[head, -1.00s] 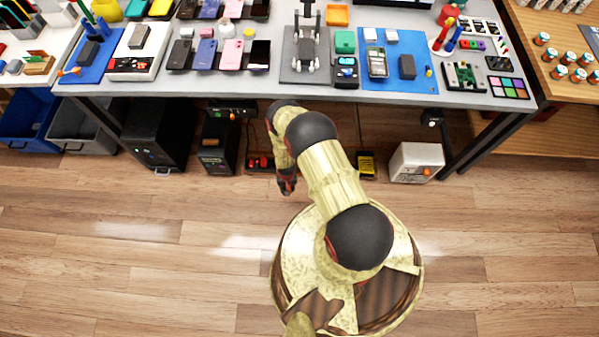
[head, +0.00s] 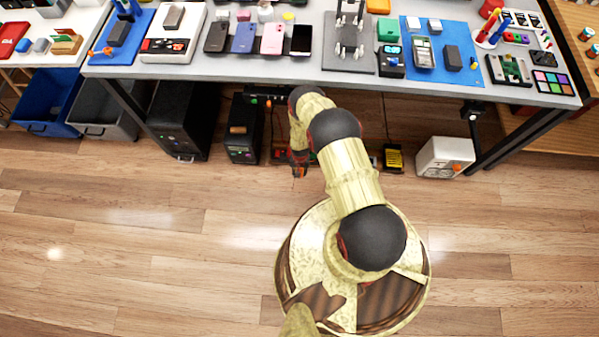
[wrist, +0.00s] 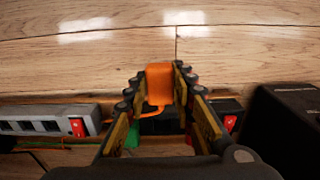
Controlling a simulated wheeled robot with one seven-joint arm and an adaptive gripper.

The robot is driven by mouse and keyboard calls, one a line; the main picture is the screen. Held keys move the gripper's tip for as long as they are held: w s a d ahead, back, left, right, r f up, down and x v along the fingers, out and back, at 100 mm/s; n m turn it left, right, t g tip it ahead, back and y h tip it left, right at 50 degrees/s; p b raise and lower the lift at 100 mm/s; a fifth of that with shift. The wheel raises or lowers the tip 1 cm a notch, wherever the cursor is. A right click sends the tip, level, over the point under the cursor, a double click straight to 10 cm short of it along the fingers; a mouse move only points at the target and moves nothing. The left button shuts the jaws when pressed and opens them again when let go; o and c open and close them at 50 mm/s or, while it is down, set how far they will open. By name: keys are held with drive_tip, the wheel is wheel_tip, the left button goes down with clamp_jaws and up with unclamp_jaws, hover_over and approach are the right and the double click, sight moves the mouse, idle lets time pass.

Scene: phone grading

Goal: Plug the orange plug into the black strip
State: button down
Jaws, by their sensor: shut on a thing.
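My gripper (wrist: 160,100) is shut on the orange plug (wrist: 159,82), which stands up between the fingertips in the wrist view. An orange cord curls from its lower end. In the head view my gripper (head: 299,172) is low, just in front of the area under the bench. A dark strip with a red switch (wrist: 229,122) shows right of the fingers in the wrist view, largely hidden by my gripper. The plug appears apart from it. I cannot make out the dark strip's sockets.
A pale grey strip (wrist: 40,121) with a red switch lies left of the fingers. A black box (wrist: 285,120) stands close at right. Black cases (head: 184,118) and a white box (head: 445,157) stand under the bench (head: 330,79). Bare floor lies in front.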

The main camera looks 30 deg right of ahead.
drive_tip(key=shift+w+d+f+b, duration=0.1)
drive_tip(key=shift+w+d+b, duration=0.25)
drive_tip(key=shift+w+d, duration=1.15)
drive_tip(key=shift+w+d+b, duration=0.3)
drive_tip(key=shift+w+d, duration=0.55)
drive_tip(key=shift+w, duration=1.1)
drive_tip(key=shift+w+d+f+b, duration=0.1)
drive_tip(key=shift+w+d+b, duration=0.25)
drive_tip(key=shift+w+d, duration=1.15)
drive_tip(key=shift+w+a, duration=0.25)
drive_tip(key=shift+a, duration=0.05)
drive_tip(key=shift+f, duration=1.55)
drive_tip(key=c, duration=1.5)
unclamp_jaws()
drive_tip(key=shift+o, duration=0.4)
drive_tip(key=shift+r, duration=0.2)
